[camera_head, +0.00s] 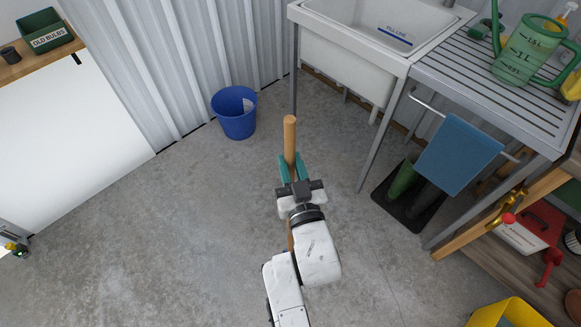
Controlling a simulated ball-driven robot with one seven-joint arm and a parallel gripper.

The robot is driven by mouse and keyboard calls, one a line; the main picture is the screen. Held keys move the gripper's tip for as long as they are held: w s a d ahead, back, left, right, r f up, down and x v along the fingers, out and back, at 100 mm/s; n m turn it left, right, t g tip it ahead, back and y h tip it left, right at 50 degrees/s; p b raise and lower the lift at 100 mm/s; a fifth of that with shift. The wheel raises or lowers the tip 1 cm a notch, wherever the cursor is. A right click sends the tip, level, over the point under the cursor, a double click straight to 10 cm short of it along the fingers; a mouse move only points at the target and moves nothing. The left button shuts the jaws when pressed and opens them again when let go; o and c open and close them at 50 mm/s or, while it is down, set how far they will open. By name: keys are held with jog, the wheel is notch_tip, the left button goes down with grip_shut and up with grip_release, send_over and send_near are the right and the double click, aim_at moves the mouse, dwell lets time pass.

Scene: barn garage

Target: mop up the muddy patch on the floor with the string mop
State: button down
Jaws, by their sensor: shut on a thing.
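My gripper (291,167), with teal fingers, is in the middle of the view. It is shut on a round wooden handle (290,134), which stands up above the fingers. A short length of the handle also shows below the gripper, beside my arm. The handle looks like that of the string mop, but the mop's strings are hidden behind my arm. I cannot make out a clear muddy patch on the grey concrete floor.
A blue bucket (234,112) stands by the corrugated wall. A sink (375,38) and a slatted bench (480,75) with a blue towel (458,155) are at right. Boots (404,180) stand on a dark tray. A yellow container (507,314) is lower right. The left floor is clear.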

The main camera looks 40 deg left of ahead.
aim_at(292, 148)
jog(key=shift+r, duration=0.25)
notch_tip(292, 148, up, 6)
jog(key=p, duration=0.5)
dwell(0.5)
